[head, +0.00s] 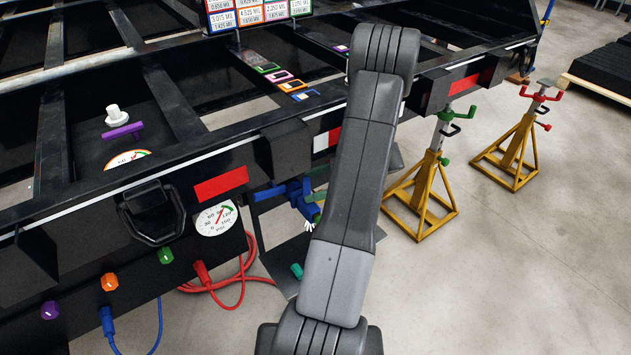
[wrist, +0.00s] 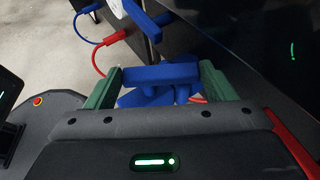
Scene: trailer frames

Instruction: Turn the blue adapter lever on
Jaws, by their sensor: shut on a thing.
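The blue adapter lever (wrist: 160,76) shows in the wrist view as a blue bar between the two green fingers of my gripper (wrist: 162,72). The fingers are shut on it, one at each end. More blue adapter parts (wrist: 150,97) lie just beyond and below the bar. In the head view the blue adapter (head: 300,196) sits under the trailer frame's front rail, just left of my arm. My arm hides most of my gripper and part of the adapter there.
The black trailer frame (head: 235,150) runs across the head view above the adapter. A pressure gauge (head: 216,219) and a red hose (head: 240,277) are to the left. Yellow jack stands (head: 421,190) stand on the right, with open floor in front.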

